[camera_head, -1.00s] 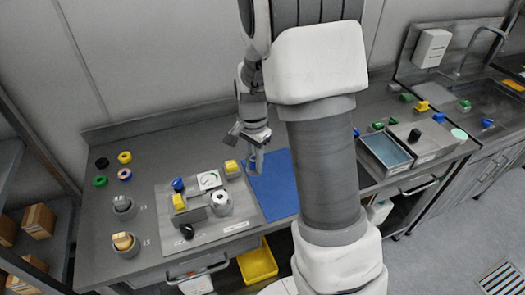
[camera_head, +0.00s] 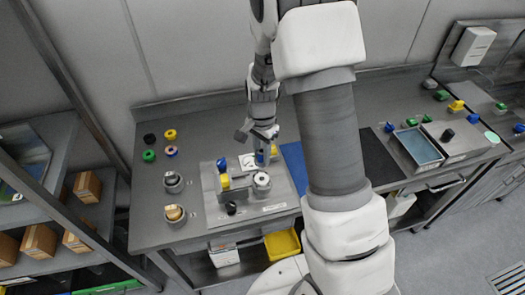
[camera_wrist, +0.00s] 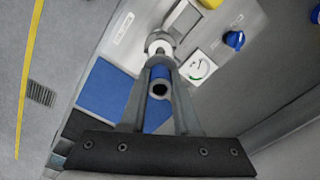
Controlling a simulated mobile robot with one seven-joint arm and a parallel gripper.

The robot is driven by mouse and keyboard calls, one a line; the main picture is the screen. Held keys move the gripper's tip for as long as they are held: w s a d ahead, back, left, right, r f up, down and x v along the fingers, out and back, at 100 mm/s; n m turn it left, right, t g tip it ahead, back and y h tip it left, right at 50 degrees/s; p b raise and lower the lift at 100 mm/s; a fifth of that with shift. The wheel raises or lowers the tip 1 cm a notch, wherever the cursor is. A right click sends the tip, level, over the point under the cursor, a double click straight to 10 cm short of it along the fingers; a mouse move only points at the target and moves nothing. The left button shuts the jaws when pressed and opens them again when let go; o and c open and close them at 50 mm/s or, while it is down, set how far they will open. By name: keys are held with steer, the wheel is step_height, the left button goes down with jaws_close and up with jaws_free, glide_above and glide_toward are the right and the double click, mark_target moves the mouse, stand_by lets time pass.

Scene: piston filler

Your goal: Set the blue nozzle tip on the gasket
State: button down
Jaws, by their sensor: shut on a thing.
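My gripper (camera_head: 262,153) is shut on the blue nozzle tip (camera_wrist: 160,84), a short blue cylinder with a dark hole in its end. In the wrist view the tip sits between the two grey fingers. In the head view my gripper is above the back right of the grey filler plate (camera_head: 218,213), and the tip is mostly hidden. A metal cylinder with a pale round top (camera_head: 262,179) stands on the plate; it also shows just beyond the fingertips in the wrist view (camera_wrist: 160,46). The pale ring there may be the gasket; I cannot tell for sure.
A white gauge (camera_wrist: 198,68), a blue knob (camera_wrist: 234,39) and a yellow block (camera_head: 225,181) are close by on the plate. A blue mat (camera_head: 293,162) lies to its right. Black, yellow and green rings (camera_head: 149,156) and metal cups (camera_head: 173,182) stand left.

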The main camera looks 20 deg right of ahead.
steer(key=shift+f+b, duration=3.05)
steer(key=shift+f, duration=1.15)
steer(key=shift+f, duration=0.15)
steer(key=shift+c, duration=0.8)
jaws_free()
steer(key=shift+r+p, duration=3.25)
steer(key=shift+r, duration=1.55)
